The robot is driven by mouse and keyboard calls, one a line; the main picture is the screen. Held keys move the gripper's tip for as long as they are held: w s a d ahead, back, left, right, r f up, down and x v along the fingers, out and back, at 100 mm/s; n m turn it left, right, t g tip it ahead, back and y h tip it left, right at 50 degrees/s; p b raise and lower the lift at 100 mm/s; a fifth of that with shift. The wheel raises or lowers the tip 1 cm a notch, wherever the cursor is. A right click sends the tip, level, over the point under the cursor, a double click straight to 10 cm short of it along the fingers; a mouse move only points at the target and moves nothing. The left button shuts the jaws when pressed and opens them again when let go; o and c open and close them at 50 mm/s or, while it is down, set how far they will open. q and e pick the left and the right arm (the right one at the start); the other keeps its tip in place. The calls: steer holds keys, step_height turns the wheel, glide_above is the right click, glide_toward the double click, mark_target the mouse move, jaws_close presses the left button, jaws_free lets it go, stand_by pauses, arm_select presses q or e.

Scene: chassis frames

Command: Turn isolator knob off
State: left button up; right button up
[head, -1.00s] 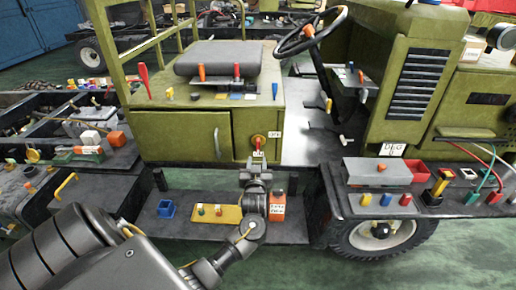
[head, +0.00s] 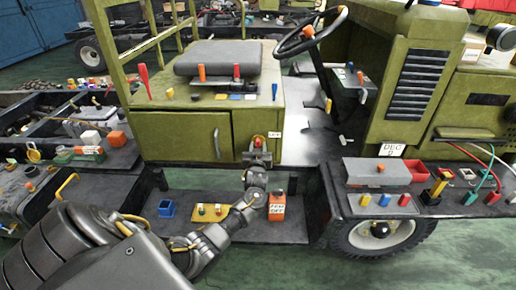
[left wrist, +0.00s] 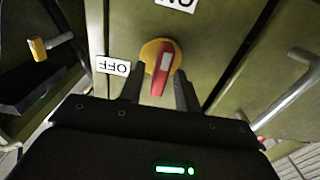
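The isolator knob has a red handle on a round yellow base (left wrist: 148,54), on the green cabinet front. In the left wrist view the red handle (left wrist: 157,82) stands nearly upright, its white-marked end toward the "ON" label (left wrist: 176,3). The "OFF" label (left wrist: 113,66) is to the left; both read upside down. My left gripper (left wrist: 158,93) is open, its two fingers on either side of the handle with gaps visible. In the head view, the knob (head: 258,140) shows just above my left gripper (head: 257,152), which hides its lower part. My right gripper is not in view.
A metal door handle (left wrist: 290,100) is to the right in the left wrist view. Below the cabinet, a shelf holds a blue box (head: 166,209), a yellow plate with buttons (head: 208,212) and an orange labelled box (head: 277,206), close to my left arm.

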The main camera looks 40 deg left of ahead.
arm_select(q)
jaws_close()
steer(key=shift+f+n, duration=0.1)
steer(key=shift+n, duration=0.3)
steer(key=shift+s+a+f+n+b, duration=0.1)
steer(key=shift+n+b, duration=1.15)
steer(key=shift+n, duration=1.6)
steer(key=shift+s+a+f+n+b, duration=0.1)
steer(key=shift+n+b, duration=1.15)
steer(key=shift+n, duration=1.65)
steer(key=shift+a+f+n+b, duration=0.1)
steer(key=shift+n+b, duration=1.15)
steer(key=shift+n, duration=1.6)
steer(key=shift+o, duration=0.7)
jaws_free()
steer(key=shift+r, duration=0.1)
